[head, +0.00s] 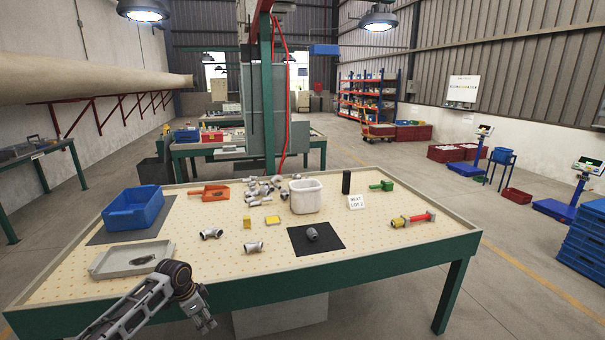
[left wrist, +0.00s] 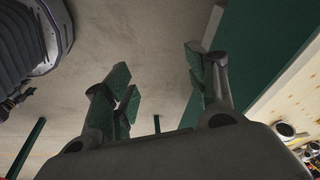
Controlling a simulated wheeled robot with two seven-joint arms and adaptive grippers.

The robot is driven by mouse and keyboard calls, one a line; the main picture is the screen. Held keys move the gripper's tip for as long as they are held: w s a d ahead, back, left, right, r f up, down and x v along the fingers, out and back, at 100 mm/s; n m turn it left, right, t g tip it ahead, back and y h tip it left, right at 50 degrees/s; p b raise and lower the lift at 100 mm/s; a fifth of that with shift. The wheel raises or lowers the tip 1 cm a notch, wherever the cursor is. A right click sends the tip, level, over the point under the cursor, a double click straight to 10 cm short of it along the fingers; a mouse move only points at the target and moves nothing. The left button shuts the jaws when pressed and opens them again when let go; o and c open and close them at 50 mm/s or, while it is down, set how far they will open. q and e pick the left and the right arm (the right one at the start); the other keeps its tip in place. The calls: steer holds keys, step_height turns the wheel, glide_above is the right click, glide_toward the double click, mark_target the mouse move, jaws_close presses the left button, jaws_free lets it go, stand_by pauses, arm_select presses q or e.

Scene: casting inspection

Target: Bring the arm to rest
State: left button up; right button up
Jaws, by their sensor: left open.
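My left arm (head: 137,307) comes in from the lower left in the head view, in front of the table's front edge. My left gripper (head: 207,326) hangs below the near edge of the table and points down. In the left wrist view its two fingers stand apart with a clear gap between them (left wrist: 163,88), and bare floor shows behind. It holds nothing. The table (head: 390,273) has a pale pegboard top and a green frame. My right gripper is not in view.
On the table are a blue bin (head: 133,213), a grey tray (head: 110,262), a white container (head: 305,208), several metal fittings, a black mat (head: 300,243) with one fitting, and a red-and-yellow tool (head: 413,219). The green table side (left wrist: 262,55) is close beside my left gripper.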

arm_select(q)
steer(key=s+a+f+n+y, duration=0.1)
steer(key=s+f+n, duration=0.1)
steer(key=s+f, duration=0.65)
steer(key=s+a+f+n, duration=0.1)
steer(key=s+f+n, duration=0.15)
steer(key=f, duration=1.15)
steer(key=s+a+f+n+y, duration=0.1)
steer(key=s+a+f+n, duration=0.1)
steer(key=s+f, duration=0.65)
steer(key=s+d+f, duration=0.2)
steer(key=s+f, duration=0.4)
steer(key=s, duration=0.6)
steer(key=s+d+f+n, duration=0.1)
steer(key=s+d+f, duration=0.1)
steer(key=s+f, duration=0.5)
steer(key=s+d+f, duration=0.1)
steer(key=s+f, duration=0.5)
steer(key=s, duration=1.1)
steer(key=shift+d+f+g, duration=0.3)
steer(key=shift+d+f, duration=0.1)
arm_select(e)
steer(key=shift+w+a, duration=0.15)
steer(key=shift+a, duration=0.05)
arm_select(q)
steer(key=shift+n, duration=0.25)
